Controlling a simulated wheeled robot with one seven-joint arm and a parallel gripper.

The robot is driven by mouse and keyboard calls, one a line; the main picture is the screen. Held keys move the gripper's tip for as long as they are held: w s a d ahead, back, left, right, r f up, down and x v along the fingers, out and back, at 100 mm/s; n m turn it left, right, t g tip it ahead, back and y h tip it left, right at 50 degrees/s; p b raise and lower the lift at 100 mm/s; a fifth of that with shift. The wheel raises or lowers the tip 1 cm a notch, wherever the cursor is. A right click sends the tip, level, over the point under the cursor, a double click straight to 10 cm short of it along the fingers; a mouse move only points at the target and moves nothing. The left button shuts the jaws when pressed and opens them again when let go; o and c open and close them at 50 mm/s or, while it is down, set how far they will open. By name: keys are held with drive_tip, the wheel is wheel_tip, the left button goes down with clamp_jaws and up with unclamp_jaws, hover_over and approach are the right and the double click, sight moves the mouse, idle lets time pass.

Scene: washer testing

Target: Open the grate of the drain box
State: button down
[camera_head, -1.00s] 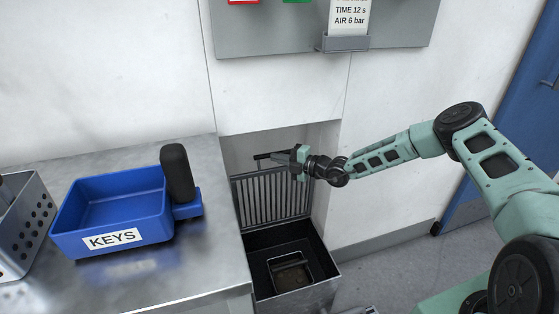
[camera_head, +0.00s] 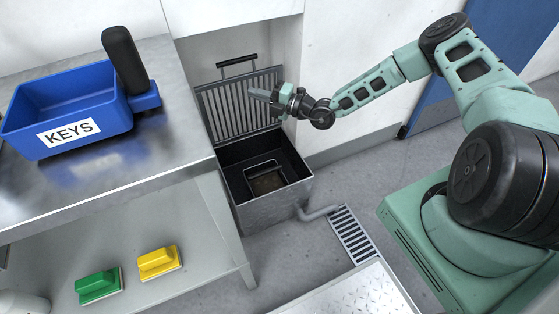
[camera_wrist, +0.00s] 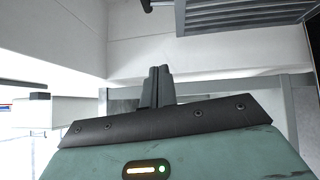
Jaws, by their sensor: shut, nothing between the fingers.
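The drain box (camera_head: 272,208) is a dark metal bin on the floor beside the bench. Its slatted grate (camera_head: 238,106) stands raised and leans back at the rear of the box, with a dark bar handle (camera_head: 237,63) on its upper edge. The inside of the box is exposed, with a small framed basket (camera_head: 268,178) at the bottom. My gripper (camera_head: 252,92) is in front of the grate, shut and empty. In the wrist view my shut fingers (camera_wrist: 158,86) point away, and part of the grate (camera_wrist: 245,14) shows at the top.
A steel bench (camera_head: 150,180) stands at left with a blue KEYS tray (camera_head: 35,142). Green (camera_head: 98,286) and yellow (camera_head: 158,262) blocks lie on its lower shelf. A pipe (camera_head: 318,212) leads from the box to a floor drain (camera_head: 352,235). Niche walls enclose the grate.

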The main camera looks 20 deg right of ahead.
drive_tip(key=s+f+n+t+y+b, duration=0.1)
drive_tip(key=s+f+n+y+b, duration=0.3)
drive_tip(key=s+f+b, duration=0.8)
drive_tip(key=s+n+b, duration=0.2)
drive_tip(key=shift+s+f+y+b, duration=0.25)
drive_tip(key=shift+f+y+b, duration=0.05)
drive_tip(key=shift+b, duration=0.1)
drive_tip(key=s+a+r+n+g, duration=0.4)
drive_tip(key=s+a+n+g, duration=0.2)
drive_tip(key=n+g, duration=0.4)
drive_tip(key=s+a+r+n+g, duration=0.45)
drive_tip(key=s+n+g, duration=0.25)
drive_tip(key=n+g, duration=0.3)
drive_tip(key=s+r+n+t+h, duration=0.1)
drive_tip(key=s+r+n+h, duration=0.1)
drive_tip(key=s+n+h, duration=0.55)
drive_tip(key=s+r+n+h, duration=0.3)
drive_tip(key=s+n+h, duration=0.2)
drive_tip(key=n+h, duration=0.5)
wheel_tip(320, 180, up, 38)
drive_tip(key=s+d+n+t+p, duration=0.1)
drive_tip(key=n+t+p, duration=0.3)
drive_tip(key=p, duration=3)
drive_tip(key=n, duration=0.4)
drive_tip(key=shift+s+d+t, duration=0.2)
drive_tip(key=shift+d+t, duration=0.15)
drive_tip(key=shift+t, duration=0.05)
